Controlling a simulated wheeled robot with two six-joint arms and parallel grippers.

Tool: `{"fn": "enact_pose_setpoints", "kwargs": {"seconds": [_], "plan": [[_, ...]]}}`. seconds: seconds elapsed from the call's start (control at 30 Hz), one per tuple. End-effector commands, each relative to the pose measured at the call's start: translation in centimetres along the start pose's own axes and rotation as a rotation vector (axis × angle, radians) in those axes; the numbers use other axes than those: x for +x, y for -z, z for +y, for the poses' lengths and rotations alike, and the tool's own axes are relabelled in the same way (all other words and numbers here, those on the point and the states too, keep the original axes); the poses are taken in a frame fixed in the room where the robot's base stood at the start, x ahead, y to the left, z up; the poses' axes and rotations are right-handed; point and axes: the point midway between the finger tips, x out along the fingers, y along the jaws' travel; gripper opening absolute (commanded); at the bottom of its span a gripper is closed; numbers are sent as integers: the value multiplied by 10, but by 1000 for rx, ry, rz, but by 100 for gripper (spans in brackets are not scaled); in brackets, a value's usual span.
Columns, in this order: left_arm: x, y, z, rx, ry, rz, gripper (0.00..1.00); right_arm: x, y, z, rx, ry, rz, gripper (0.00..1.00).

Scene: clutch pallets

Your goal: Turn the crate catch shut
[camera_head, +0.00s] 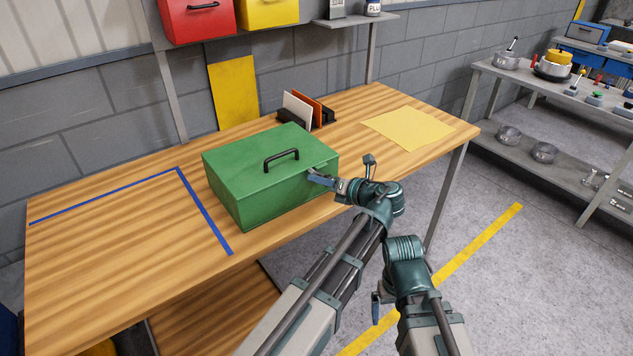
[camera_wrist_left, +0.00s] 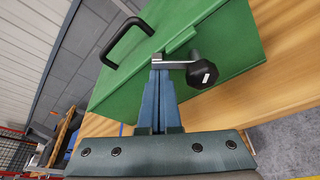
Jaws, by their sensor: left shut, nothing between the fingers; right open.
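The green crate (camera_head: 258,182) stands closed on the wooden table, with a black handle (camera_head: 281,158) on its lid. In the left wrist view the catch is a short metal lever (camera_wrist_left: 174,64) with a black knob (camera_wrist_left: 202,73), on the crate's edge. My left gripper (camera_head: 312,176) is shut and empty at the crate's right end. In the left wrist view its fingertips (camera_wrist_left: 159,68) are at the lever's end away from the knob; I cannot tell if they touch. My right gripper (camera_head: 376,308) is open and empty, low in front of the table, partly hidden.
On the wooden table (camera_head: 110,255) are blue tape lines (camera_head: 205,212), a yellow sheet (camera_head: 408,129) and a dark rack (camera_head: 290,117) behind the crate. The table's left part is clear. A grey shelf (camera_head: 540,90) with pots stands at the right.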

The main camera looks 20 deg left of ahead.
Motion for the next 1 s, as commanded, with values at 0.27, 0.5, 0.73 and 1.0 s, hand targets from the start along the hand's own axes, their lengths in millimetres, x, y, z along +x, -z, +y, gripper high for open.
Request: {"fn": "enact_pose_setpoints", "kwargs": {"seconds": [0.27,0.5,0.73,1.0], "plan": [[-4,-11,0,131,-42,4,0,-3,0,0,0,0,0,100],[-5,-13,-1,125,-42,2,0,-5,0,0,0,0,0,100],[-5,-14,-1,124,-42,1,0,-5,0,0,0,0,0,100],[-5,-14,-1,123,-41,1,0,-5,0,0,0,0,0,100]]}}
